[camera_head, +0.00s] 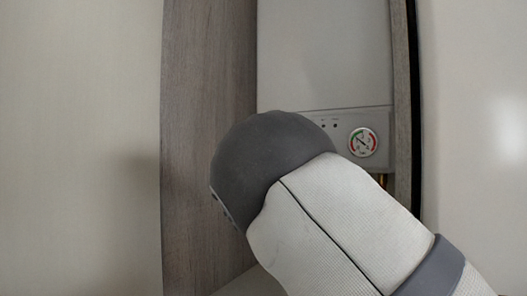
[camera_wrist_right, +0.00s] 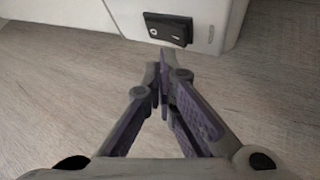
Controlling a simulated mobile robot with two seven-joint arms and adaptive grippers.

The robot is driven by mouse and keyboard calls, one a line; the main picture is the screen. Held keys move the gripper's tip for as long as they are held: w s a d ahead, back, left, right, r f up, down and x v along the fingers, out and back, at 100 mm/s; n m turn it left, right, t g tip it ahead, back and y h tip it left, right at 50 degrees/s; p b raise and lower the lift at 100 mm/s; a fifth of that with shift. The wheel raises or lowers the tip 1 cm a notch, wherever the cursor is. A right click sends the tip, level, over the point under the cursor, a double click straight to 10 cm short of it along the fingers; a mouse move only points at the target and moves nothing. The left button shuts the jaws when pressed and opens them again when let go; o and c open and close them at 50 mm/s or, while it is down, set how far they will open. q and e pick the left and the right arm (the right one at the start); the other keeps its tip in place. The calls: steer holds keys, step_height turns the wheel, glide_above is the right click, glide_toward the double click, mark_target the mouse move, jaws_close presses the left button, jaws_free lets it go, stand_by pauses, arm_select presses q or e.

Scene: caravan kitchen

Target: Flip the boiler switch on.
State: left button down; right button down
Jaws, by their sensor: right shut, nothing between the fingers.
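The boiler (camera_head: 325,55) is a pale grey box in a wooden recess in the head view. Its lower panel has a round gauge (camera_head: 362,142). In the right wrist view the boiler's white casing (camera_wrist_right: 205,22) shows at the top, with a black rocker switch (camera_wrist_right: 167,29) on it. My right gripper (camera_wrist_right: 160,68) is shut and empty, its fingertips just below the switch in the picture. I cannot tell whether they touch it. In the head view my right arm hides the switch and the gripper. My left gripper is not in view.
A wooden side panel (camera_head: 205,130) stands left of the boiler, and a narrow wooden edge (camera_head: 402,90) stands on its right. Pale walls lie beyond on both sides. A wood-grain surface (camera_wrist_right: 60,85) fills much of the wrist view around the gripper.

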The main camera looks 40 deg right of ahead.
steer(key=shift+w+d+f, duration=0.1)
steer(key=shift+w+d, duration=0.1)
steer(key=shift+d, duration=0.2)
steer(key=shift+w+d, duration=0.1)
steer(key=shift+d, duration=0.2)
stand_by(0.6)
steer(key=shift+a, duration=0.1)
steer(key=shift+s+a, duration=0.35)
steer(key=shift+a, duration=0.3)
steer(key=shift+s+a+r+p, duration=0.15)
steer(key=shift+s+a, duration=0.15)
steer(key=shift+a, duration=0.45)
steer(key=shift+s+a+r+p, duration=0.1)
steer(key=shift+s+a, duration=0.2)
steer(key=shift+a, duration=0.5)
steer(key=shift+s+a+r+p, duration=0.15)
steer(key=shift+s+a, duration=0.15)
steer(key=shift+a, duration=0.45)
